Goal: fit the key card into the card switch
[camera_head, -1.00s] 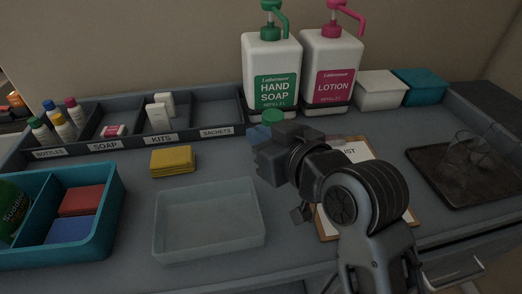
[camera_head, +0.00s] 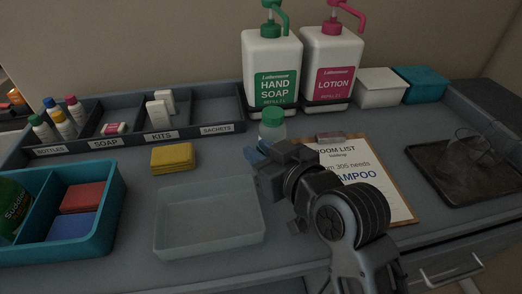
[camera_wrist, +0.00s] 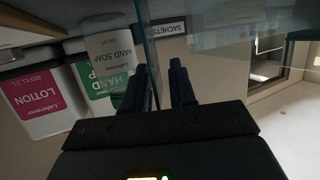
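I see no key card and no card switch in either view. My gripper (camera_head: 253,156) is above the middle of the grey counter, just in front of a clear bottle with a green cap (camera_head: 272,127). In the wrist view my gripper (camera_wrist: 159,68) has its two dark fingers apart, with a gap between them. I see nothing clearly held there. A thin teal edge runs down past the left finger, and I cannot tell what it belongs to. The bottle shows upside down beside that finger (camera_wrist: 108,50), and I cannot tell whether they touch.
Hand soap (camera_head: 271,70) and lotion (camera_head: 330,68) dispensers stand at the back. A clipboard (camera_head: 398,205) lies right of my gripper, beside a dark tray (camera_head: 470,190). A translucent bin (camera_head: 208,250), yellow sponges (camera_head: 172,159) and a teal caddy (camera_head: 100,245) are on the left.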

